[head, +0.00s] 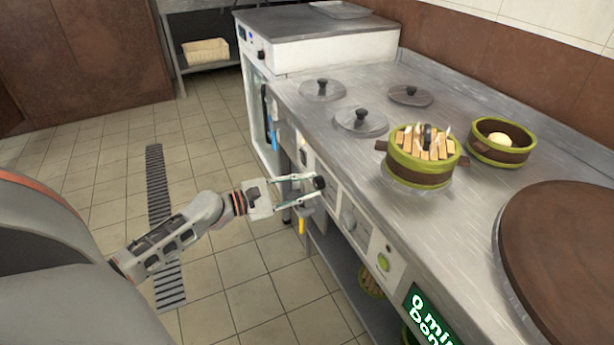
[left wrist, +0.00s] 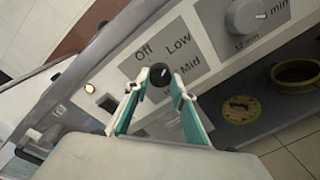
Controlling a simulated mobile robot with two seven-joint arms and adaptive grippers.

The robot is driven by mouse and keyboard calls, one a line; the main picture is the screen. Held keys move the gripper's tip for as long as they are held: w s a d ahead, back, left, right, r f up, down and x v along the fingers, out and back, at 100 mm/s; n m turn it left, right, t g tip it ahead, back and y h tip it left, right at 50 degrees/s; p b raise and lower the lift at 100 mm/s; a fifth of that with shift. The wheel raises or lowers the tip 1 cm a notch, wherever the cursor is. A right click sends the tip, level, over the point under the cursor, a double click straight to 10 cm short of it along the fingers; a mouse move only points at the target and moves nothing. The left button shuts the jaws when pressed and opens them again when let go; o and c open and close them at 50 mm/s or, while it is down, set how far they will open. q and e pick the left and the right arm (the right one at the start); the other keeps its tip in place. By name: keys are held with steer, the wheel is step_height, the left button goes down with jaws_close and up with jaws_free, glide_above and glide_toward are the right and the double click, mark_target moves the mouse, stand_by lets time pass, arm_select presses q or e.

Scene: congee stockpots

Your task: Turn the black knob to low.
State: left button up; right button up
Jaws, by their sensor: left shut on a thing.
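The black knob (head: 319,183) is on the white front panel of the stainless counter. In the left wrist view the black knob (left wrist: 160,76) sits on a grey label plate with "Off", "Low" and "Mid" printed around it. A small pale mark shows on its face, towards the upper right; it is too small to read exactly. My left gripper (head: 313,186) reaches the panel from the left and is shut on the knob. In the left wrist view its fingers (left wrist: 159,82) are on either side of the knob. My right gripper is not in view.
A grey timer dial (left wrist: 248,15) and a green button (head: 383,262) are along the same panel. An orange light (left wrist: 89,88) glows beside the label plate.

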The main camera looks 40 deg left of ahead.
arm_select(q)
steer(key=o, duration=1.1)
steer(key=v, duration=1.2)
